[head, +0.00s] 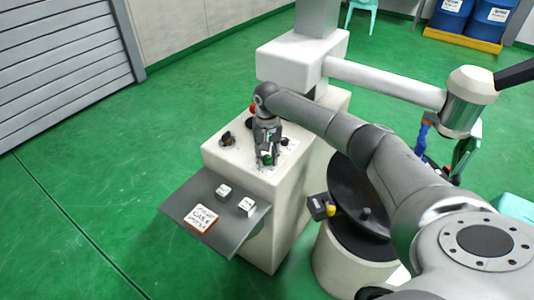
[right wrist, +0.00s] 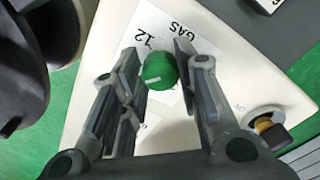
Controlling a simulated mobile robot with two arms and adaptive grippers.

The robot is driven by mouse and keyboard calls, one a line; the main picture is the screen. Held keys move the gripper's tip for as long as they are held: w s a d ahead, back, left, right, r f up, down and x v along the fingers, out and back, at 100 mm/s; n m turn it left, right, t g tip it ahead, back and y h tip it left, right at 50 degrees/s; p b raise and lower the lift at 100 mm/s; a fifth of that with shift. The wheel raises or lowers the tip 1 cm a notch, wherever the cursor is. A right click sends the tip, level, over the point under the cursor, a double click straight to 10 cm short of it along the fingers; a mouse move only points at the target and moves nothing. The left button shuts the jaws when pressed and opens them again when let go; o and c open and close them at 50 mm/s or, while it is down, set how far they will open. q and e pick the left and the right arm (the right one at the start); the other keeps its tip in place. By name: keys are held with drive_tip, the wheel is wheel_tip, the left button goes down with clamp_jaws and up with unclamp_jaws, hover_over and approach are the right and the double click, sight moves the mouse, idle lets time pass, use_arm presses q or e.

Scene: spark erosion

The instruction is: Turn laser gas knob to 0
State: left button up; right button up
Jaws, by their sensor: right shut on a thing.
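The green laser gas knob (head: 266,158) stands on the top of the white machine cabinet (head: 236,165). In the right wrist view the round knob (right wrist: 159,71) has a short white mark, and the letters "GAS" and the number "12" show on the white label (right wrist: 150,32) beside it. My right gripper (head: 268,155) reaches down over the cabinet. In the right wrist view its fingers (right wrist: 158,62) stand on either side of the knob and are shut on it. The fingers hide part of the label. My left gripper is not in view.
A black and brass-coloured switch (right wrist: 268,127) sits near the knob. A grey shelf (head: 230,232) with small white blocks and a sign juts from the cabinet's front. A white drum with a dark top (head: 345,262) stands to the right. Green floor lies open at left.

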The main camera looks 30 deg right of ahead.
drive_tip(key=n+p, duration=0.2)
drive_tip(key=shift+r+n, duration=0.2)
drive_tip(key=shift+n, duration=0.1)
drive_tip(key=n+p, duration=0.1)
drive_tip(key=n, duration=0.2)
drive_tip(key=shift+f+n+p, duration=0.1)
drive_tip(key=shift+n+p, duration=0.2)
drive_tip(key=n, duration=0.3)
drive_tip(key=shift+n+p, duration=0.3)
drive_tip(key=shift+p, duration=0.1)
drive_tip(key=n, duration=0.3)
drive_tip(key=shift+d+n, duration=0.1)
drive_tip(key=shift+n, duration=0.3)
drive_tip(key=n, duration=0.4)
drive_tip(key=shift+f, duration=0.1)
drive_tip(key=n, duration=0.5)
drive_tip(key=shift+w, duration=0.15)
drive_tip(key=n, duration=0.4)
drive_tip(key=shift+n+b, duration=0.65)
drive_tip(key=shift+n, duration=1.85)
